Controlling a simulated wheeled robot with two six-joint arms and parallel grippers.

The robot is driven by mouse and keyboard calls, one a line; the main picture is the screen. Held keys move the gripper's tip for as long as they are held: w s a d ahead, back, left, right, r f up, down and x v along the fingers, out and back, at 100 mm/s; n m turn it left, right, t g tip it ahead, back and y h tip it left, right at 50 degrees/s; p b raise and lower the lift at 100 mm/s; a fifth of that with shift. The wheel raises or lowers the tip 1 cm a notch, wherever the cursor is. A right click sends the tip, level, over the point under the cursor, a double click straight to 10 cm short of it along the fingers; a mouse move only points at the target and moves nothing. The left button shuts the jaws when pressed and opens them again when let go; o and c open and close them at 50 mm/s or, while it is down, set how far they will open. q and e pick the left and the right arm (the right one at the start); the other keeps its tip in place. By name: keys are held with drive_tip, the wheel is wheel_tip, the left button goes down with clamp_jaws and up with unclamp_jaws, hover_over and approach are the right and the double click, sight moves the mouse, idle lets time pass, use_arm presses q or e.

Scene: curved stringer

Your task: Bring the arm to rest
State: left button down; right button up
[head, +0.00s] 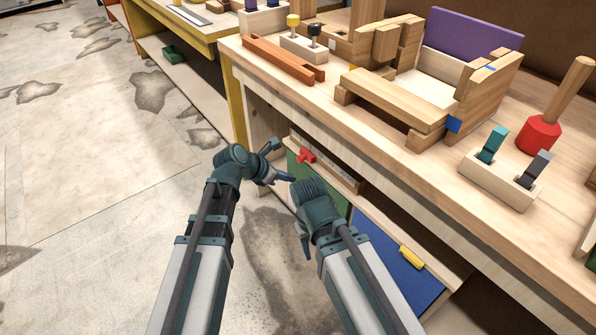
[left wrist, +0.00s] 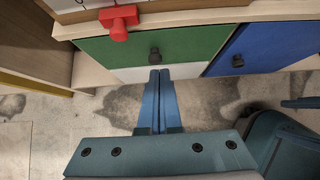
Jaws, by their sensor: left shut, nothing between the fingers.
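My left gripper (head: 284,177) is in front of the workbench, below the level of its top, and points to the right. In the left wrist view its two blue fingers (left wrist: 159,82) are together with nothing between them. They appear in front of the lower edge of a green drawer front (left wrist: 150,47), and I cannot tell the gap. My right arm (head: 318,208) is folded close beside it on the right, and its fingers are not clear to see. Part of the right arm also shows at the right of the left wrist view (left wrist: 285,143).
The workbench (head: 440,180) holds a wooden assembly (head: 395,100), a red mallet (head: 540,133) and a block with two clips (head: 500,182). A red clamp (head: 306,156) sits at the shelf edge. A blue drawer front (head: 395,265) is at the right. The floor at left is clear.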

use_arm(q)
drive_tip(key=shift+p+v, duration=0.55)
drive_tip(key=shift+v, duration=0.85)
drive_tip(key=shift+f, duration=0.1)
drive_tip(key=s+a+f+m+g+y, duration=0.3)
drive_tip(key=s+a+m, duration=0.4)
drive_tip(key=m, duration=0.6)
drive_tip(key=s+a+f+m+g+y, duration=0.1)
drive_tip(key=s+a+f+m+y, duration=0.25)
drive_tip(key=s+a+m, duration=0.6)
drive_tip(key=s+d+m+g+y, duration=0.1)
drive_tip(key=s+d+m+y, duration=0.15)
drive_tip(key=d+m, duration=0.75)
drive_tip(key=d+r+n+p, duration=0.3)
drive_tip(key=r+p, duration=2.8)
drive_tip(key=shift+h, duration=0.3)
drive_tip(key=shift+d+r+n, duration=0.1)
drive_tip(key=shift+r+n, duration=0.05)
drive_tip(key=shift+n, duration=0.1)
